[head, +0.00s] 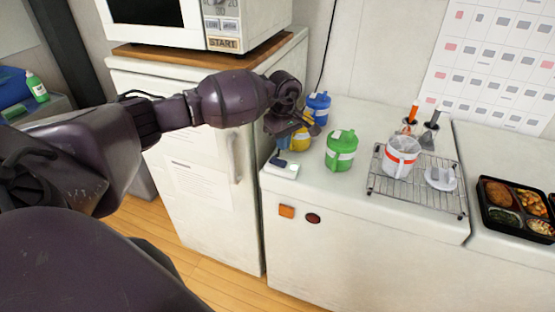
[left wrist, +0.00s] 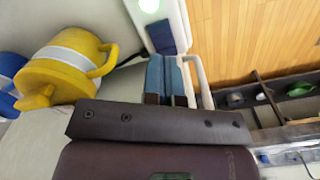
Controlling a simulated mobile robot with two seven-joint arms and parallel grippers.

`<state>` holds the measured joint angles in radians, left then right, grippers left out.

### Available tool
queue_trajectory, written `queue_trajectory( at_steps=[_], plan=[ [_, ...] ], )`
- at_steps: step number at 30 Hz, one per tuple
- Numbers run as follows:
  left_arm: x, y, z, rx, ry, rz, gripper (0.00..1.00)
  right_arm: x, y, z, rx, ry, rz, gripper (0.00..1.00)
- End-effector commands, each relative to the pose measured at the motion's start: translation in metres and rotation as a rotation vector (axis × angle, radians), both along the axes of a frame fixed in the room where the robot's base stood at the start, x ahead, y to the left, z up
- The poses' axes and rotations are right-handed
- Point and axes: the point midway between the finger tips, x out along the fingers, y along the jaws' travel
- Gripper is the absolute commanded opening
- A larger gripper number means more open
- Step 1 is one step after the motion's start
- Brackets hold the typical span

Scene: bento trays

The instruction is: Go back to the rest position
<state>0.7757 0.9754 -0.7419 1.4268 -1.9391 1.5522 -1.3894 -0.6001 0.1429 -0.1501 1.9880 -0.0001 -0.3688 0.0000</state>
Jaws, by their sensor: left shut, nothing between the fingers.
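My left gripper (head: 283,143) is shut and empty. It points down over the left end of the white counter, close to a small white device (head: 283,169). Its blue fingers (left wrist: 169,78) are together in the left wrist view, where the white device (left wrist: 150,8) with a green light shows just beyond them. A yellow lidded cup (head: 300,140) stands behind the gripper and is partly hidden by it; in the left wrist view the yellow cup (left wrist: 65,68) is left of the fingers, apart from them. My right gripper is not in view.
A blue cup (head: 318,105) and a green cup (head: 341,150) stand near the gripper. A wire rack (head: 415,190) holds a white cup with a red band (head: 401,158). A bento tray (head: 488,215) lies at far right. A microwave (head: 180,25) on a fridge (head: 190,170) stands behind my left arm.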

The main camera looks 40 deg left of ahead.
Motion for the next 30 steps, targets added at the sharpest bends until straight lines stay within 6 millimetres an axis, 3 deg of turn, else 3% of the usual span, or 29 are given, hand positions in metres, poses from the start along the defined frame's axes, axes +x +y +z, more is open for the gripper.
queue_trajectory(
  at_steps=[7,25,28,30],
  plan=[
    [0.000,0.000,0.011,-0.001,-0.001,0.000,0.00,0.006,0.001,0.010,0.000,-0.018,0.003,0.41],
    [0.004,-0.002,0.011,-0.013,-0.022,0.067,0.00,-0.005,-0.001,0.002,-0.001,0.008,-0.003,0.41],
    [0.016,-0.017,0.012,-0.110,-0.088,0.182,0.00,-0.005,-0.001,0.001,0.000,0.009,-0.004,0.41],
    [0.024,-0.039,0.018,-0.239,-0.131,0.275,0.00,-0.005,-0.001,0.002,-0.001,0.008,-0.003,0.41]
  ],
)
